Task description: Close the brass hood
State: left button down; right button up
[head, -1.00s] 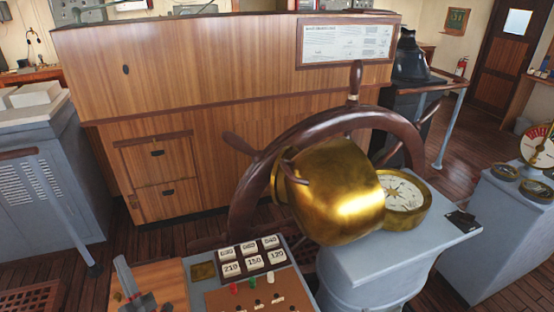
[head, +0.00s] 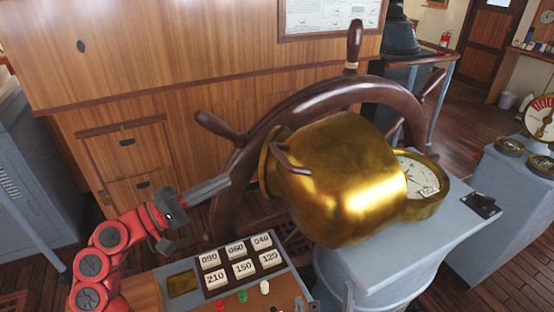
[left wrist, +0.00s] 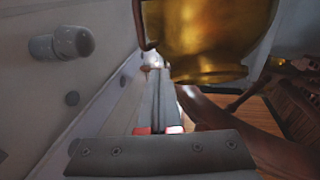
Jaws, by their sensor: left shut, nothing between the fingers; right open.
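The brass hood (head: 345,180) is tipped over to the left on the grey pedestal (head: 385,262). The compass (head: 425,178) beside it on the right is partly uncovered, its white dial showing. The hood also fills the upper middle of the left wrist view (left wrist: 205,40). My left gripper (head: 224,183) is shut and empty, left of the hood's rim, with a small gap between them in the head view. In the left wrist view its shut fingers (left wrist: 157,82) point forward beside the hood. I cannot tell whether they touch it. My right gripper is not in view.
The ship's wheel (head: 312,103) stands just behind the hood, its spokes sticking out. A panel with number blocks (head: 240,262) and small coloured knobs lies in front, below my left gripper. A wooden cabinet (head: 150,60) stands behind.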

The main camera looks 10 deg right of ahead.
pick_arm(q)
jog(key=s+m+g, duration=0.1)
jog(key=s, duration=0.1)
jog(key=p, duration=0.6)
send_near(296, 156)
jog(key=shift+g, duration=0.4)
jog(key=x, duration=0.6)
jog(key=shift+w+a+r, duration=0.1)
jog(key=shift+w+r, duration=0.05)
jog(key=shift+w+d, duration=0.15)
jog(key=shift+d, duration=0.35)
